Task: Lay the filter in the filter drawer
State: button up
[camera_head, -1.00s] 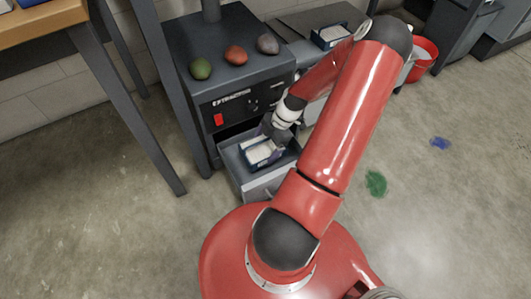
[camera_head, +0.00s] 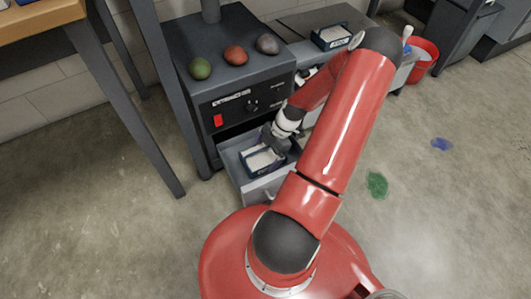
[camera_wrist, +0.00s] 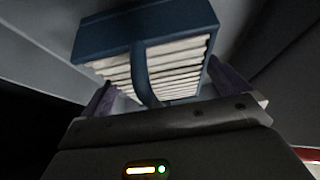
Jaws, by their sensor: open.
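A filter with a dark blue frame and white pleats (camera_head: 262,161) lies inside the open grey filter drawer (camera_head: 236,172), below the front of the dark extractor unit. In the wrist view the same filter's blue frame (camera_wrist: 100,38) fills the upper middle, with a strap across its pleats. My gripper (camera_head: 274,141) is at the filter's upper right side in the head view. In the wrist view my gripper's purple fingers (camera_wrist: 165,88) stand apart, with the filter's near end between or just beyond them; I cannot tell whether they touch it. The drawer's floor is mostly hidden.
The extractor unit (camera_head: 238,103) has a red switch, with green, red and grey stones on top. A second blue-framed filter (camera_head: 331,37) rests on a grey surface behind right. A table leg (camera_head: 129,105) stands left; a red bucket (camera_head: 424,58) stands right. The right floor is open.

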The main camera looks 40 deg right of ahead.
jog(key=p+v, duration=0.2)
jog(key=v, duration=1)
jog(key=shift+r, duration=0.1)
